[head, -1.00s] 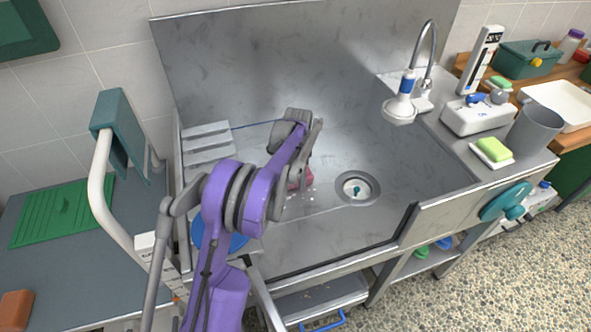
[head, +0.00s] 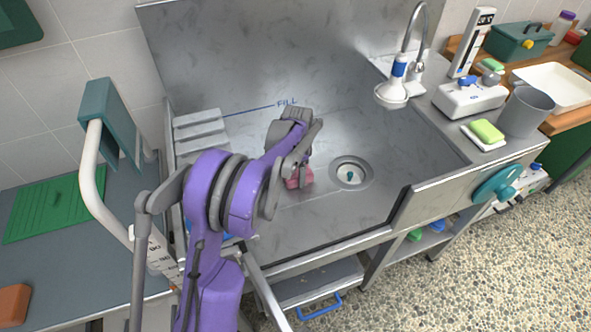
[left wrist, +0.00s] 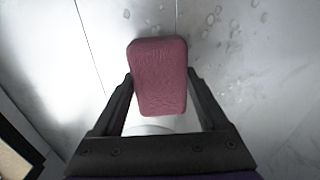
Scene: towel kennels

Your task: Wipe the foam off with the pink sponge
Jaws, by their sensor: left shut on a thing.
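The pink sponge (head: 299,178) is low over the floor of the steel basin (head: 345,215), left of the drain (head: 351,173). My left gripper (left wrist: 158,84) is shut on it, one finger on each side, as the left wrist view shows; the sponge (left wrist: 160,62) sticks out past the fingertips. I cannot tell whether it touches the metal. Small bubbly pale spots (left wrist: 228,30), foam or drops, lie on the steel ahead and right of the sponge in the left wrist view. My forearm hides the basin's left front. My right gripper is not in view.
A faucet (head: 413,40) and a white shower head (head: 393,93) stand at the basin's back right. A green sponge (head: 486,131) and a grey cup (head: 526,111) are on the right ledge. A teal-and-white rail (head: 103,160) stands left. The basin's right half is clear.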

